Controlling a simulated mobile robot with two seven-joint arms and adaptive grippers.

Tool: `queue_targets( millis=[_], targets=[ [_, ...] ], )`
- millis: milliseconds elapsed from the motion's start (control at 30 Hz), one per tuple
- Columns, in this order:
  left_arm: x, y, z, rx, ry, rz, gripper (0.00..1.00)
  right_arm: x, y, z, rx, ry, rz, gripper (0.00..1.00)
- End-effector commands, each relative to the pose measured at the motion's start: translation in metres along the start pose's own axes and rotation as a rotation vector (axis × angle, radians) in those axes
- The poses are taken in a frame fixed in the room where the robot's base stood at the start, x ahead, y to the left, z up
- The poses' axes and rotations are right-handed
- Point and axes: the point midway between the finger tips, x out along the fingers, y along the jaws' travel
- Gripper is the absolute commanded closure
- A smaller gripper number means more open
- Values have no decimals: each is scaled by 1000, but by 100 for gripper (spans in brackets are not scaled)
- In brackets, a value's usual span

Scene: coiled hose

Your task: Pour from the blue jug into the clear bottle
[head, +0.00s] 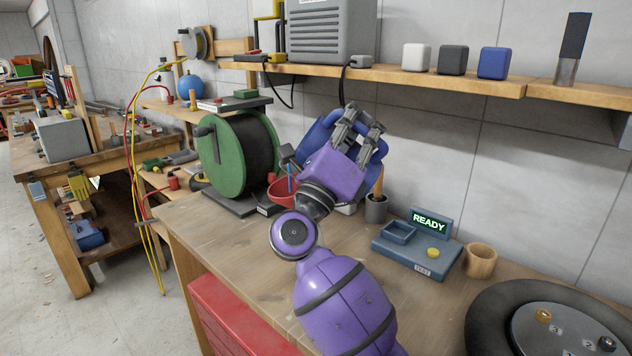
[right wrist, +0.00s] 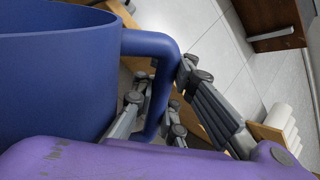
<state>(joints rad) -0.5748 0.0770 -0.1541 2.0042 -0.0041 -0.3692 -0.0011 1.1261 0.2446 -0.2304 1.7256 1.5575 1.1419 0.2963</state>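The blue jug (head: 318,131) is at the back of the bench in the head view, largely hidden behind my right gripper (head: 361,123). In the right wrist view its wide body (right wrist: 55,75) fills the left side, and its handle (right wrist: 158,95) passes between the fingers of my right gripper (right wrist: 165,82). The fingers lie close on both sides of the handle and look closed on it. Whether the jug's base touches the bench is hidden. I cannot make out a clear bottle in either view. My left gripper is not in view.
A green hose reel (head: 225,155) and red bowl (head: 281,193) stand left of the jug. A grey cup (head: 376,210), blue READY device (head: 405,262), wooden cup (head: 480,261) and black wheel (head: 490,315) are to the right. A shelf (head: 450,80) runs above.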

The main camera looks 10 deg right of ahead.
Motion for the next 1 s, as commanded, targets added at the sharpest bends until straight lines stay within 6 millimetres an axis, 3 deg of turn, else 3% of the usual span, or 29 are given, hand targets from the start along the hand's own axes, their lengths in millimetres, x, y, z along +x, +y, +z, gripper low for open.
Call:
queue_targets(
  millis=[567, 1000],
  targets=[
    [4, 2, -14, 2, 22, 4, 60, 2, -2, 5, -21, -11, 3, 100],
    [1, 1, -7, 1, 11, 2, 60, 2, -2, 5, -36, -18, 3, 100]
  ],
)
